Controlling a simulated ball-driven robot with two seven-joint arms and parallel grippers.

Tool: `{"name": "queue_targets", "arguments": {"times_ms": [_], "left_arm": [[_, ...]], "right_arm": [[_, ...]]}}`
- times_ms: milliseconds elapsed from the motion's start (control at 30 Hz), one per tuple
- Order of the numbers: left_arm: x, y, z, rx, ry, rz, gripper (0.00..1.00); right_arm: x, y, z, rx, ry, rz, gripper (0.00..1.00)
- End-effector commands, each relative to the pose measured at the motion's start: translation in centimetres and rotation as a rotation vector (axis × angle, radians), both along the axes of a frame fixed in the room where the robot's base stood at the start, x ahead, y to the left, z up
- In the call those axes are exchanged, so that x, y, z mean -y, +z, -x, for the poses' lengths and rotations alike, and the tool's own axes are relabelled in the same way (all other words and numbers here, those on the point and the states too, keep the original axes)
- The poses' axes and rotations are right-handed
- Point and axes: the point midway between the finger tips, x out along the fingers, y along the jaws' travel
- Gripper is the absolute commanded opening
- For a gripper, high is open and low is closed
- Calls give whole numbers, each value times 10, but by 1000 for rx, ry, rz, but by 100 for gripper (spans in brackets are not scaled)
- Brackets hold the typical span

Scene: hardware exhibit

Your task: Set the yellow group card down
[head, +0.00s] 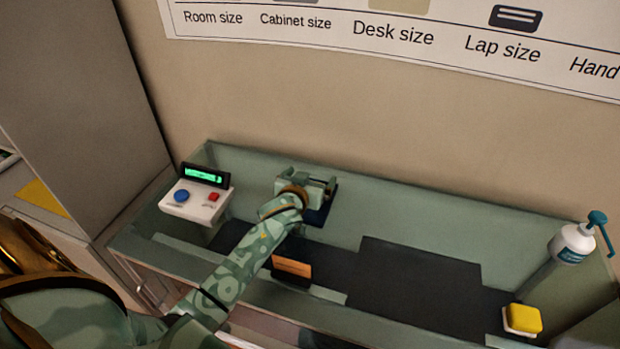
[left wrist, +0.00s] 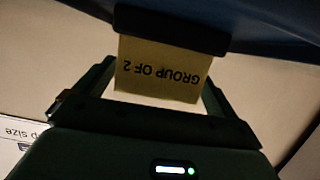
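The yellow group card (left wrist: 163,70) reads "GROUP OF 2", upside down in the left wrist view, with its lower edge in a black base (left wrist: 170,29). My left gripper (head: 317,187) is at the back of the counter, over a dark blue pad (head: 322,212). In the left wrist view its two fingers (left wrist: 162,88) close on the card's side edges. The dark blue surface (left wrist: 250,22) shows just beyond the base; whether they touch I cannot tell. In the head view the card is hidden by my gripper. My right gripper is not in view.
A button box with a green display (head: 197,199) is left, a pump bottle (head: 572,244) and a yellow block (head: 523,318) right. The dark mat (head: 410,285) is clear in the middle.

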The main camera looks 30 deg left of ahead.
Motion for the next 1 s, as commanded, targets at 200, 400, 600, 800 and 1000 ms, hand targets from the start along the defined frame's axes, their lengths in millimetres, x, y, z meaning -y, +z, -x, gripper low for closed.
{"name": "queue_targets", "arguments": {"times_ms": [200,400,600,800,1000], "left_arm": [[0,2,0,1,0,-1,95],[6,11,24,0,-1,1,95],[14,21,57,0,1,2,95],[16,26,70,2,1,-1,95],[16,26,70,2,1,-1,95]], "right_arm": [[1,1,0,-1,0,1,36],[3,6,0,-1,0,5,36],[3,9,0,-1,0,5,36],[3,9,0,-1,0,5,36],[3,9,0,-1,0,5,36]]}}
